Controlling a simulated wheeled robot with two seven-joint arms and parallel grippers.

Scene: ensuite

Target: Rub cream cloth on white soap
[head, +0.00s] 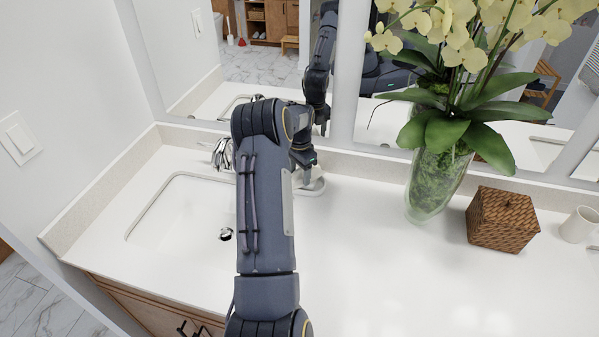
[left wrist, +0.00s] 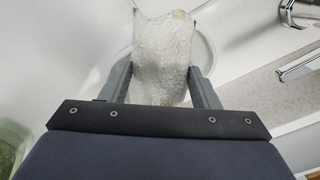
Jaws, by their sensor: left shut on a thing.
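My left gripper (head: 303,162) reaches over the counter at the back, right of the sink. In the left wrist view its two fingers (left wrist: 160,88) are shut on a pale, textured, crumpled cloth (left wrist: 162,55), the cream cloth. The cloth hangs over a round white dish (left wrist: 206,48), whose rim shows on both sides of it. I cannot make out the white soap; the cloth covers the dish's middle. I cannot tell whether the cloth touches anything there. My right gripper is in neither view.
A sink (head: 165,215) with a chrome faucet (head: 221,153) lies left of my arm. A glass vase (head: 436,182) with yellow orchids, a woven box (head: 502,219) and a white cup (head: 578,225) stand to the right. A mirror is behind. The front right counter is clear.

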